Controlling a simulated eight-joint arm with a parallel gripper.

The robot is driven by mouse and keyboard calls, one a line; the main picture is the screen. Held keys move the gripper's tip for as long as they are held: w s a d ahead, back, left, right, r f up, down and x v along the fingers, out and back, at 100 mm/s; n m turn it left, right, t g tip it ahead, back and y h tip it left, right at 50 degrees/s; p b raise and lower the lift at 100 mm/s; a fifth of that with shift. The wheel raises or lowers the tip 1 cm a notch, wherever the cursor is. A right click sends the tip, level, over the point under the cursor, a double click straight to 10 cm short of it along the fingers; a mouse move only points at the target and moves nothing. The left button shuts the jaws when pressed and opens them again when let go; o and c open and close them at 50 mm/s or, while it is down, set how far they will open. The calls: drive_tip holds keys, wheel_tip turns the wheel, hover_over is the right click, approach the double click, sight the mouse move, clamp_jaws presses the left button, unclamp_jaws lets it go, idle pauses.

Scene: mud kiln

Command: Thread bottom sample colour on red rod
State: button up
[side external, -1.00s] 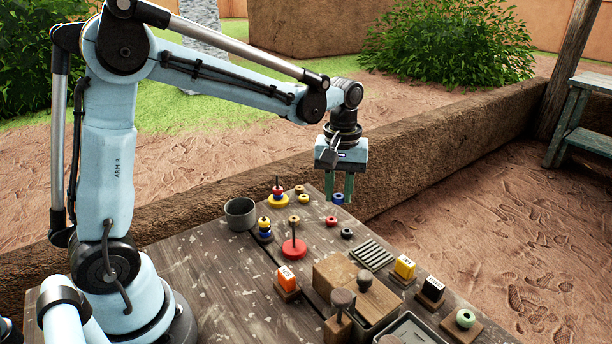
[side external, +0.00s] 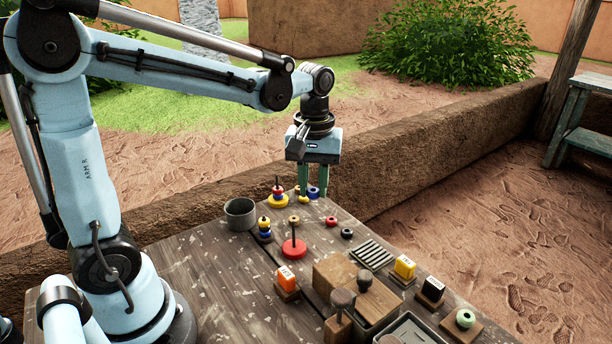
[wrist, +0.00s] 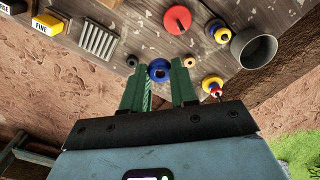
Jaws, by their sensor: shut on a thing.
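My gripper (side external: 313,194) is shut on a blue ring (wrist: 160,72), which sits between its green fingertips near the far edge of the table. I cannot tell how high it is above the wood. A yellow-based stand (side external: 278,200) carries red and blue pieces.
Loose rings lie around: yellow (side external: 303,199), tan (side external: 294,219), red (side external: 332,221) and dark (side external: 347,233). A grey cup (side external: 240,213) stands at left. A ribbed plate (side external: 372,255), wooden blocks and labelled stamps (side external: 404,268) fill the right side. The left tabletop is bare.

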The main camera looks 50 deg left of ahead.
drive_tip(key=s, duration=0.2)
drive_tip(key=s+a, duration=0.1)
drive_tip(key=s, duration=0.1)
drive_tip(key=shift+r, duration=0.35)
drive_tip(key=shift+f, duration=2.3)
drive_tip(key=shift+f, duration=1.55)
idle(0.3)
drive_tip(key=o, duration=1.4)
drive_tip(key=shift+r, duration=3.5)
